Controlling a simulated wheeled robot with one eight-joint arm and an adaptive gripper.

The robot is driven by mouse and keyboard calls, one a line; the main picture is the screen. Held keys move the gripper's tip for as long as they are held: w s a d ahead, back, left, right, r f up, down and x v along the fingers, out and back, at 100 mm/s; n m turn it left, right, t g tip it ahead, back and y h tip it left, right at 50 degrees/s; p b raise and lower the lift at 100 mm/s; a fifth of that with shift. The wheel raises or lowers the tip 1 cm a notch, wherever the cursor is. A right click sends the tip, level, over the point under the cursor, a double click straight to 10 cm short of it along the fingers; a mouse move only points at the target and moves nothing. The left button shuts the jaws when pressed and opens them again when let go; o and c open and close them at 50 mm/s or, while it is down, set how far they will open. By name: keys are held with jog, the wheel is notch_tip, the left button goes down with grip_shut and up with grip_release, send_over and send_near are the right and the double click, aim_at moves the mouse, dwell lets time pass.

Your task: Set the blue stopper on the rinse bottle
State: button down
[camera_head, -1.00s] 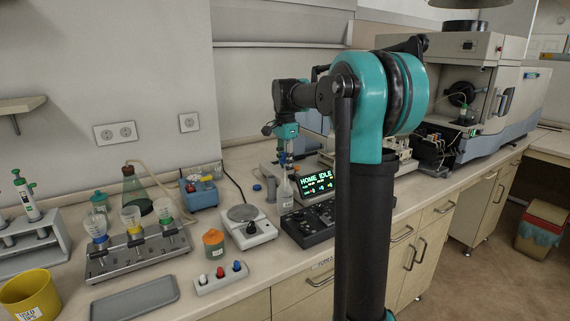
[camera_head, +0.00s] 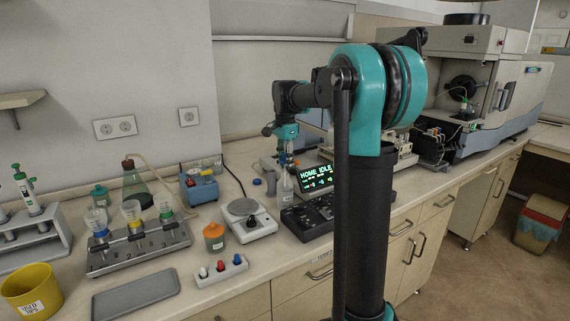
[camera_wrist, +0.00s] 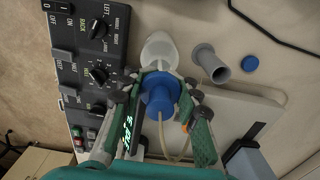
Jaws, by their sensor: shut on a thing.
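The blue stopper (camera_wrist: 160,92), with a thin pale tube hanging from it, is between the two fingers of my gripper (camera_wrist: 163,88), which is shut on it. The rinse bottle (camera_wrist: 160,47) is whitish and translucent and shows just beyond the stopper in the wrist view. In the head view the bottle (camera_head: 286,190) stands upright on the bench, and my gripper (camera_head: 283,150) is above its neck. The stopper appears apart from the bottle and slightly offset from its mouth; the exact gap cannot be told.
A grey cylinder (camera_wrist: 211,65) and a loose blue cap (camera_wrist: 250,63) lie close to the bottle. A black control panel (camera_wrist: 95,70) with knobs stands beside it. A white balance-like device (camera_head: 247,219) is left of the bottle, and a lit display (camera_head: 318,179) is to its right.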

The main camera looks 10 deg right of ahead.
jog(key=shift+f, duration=0.85)
jog(key=c, duration=1)
grip_release()
jog(key=shift+r, duration=0.1)
notch_tip(320, 180, up, 12)
jog(key=shift+f, duration=0.1)
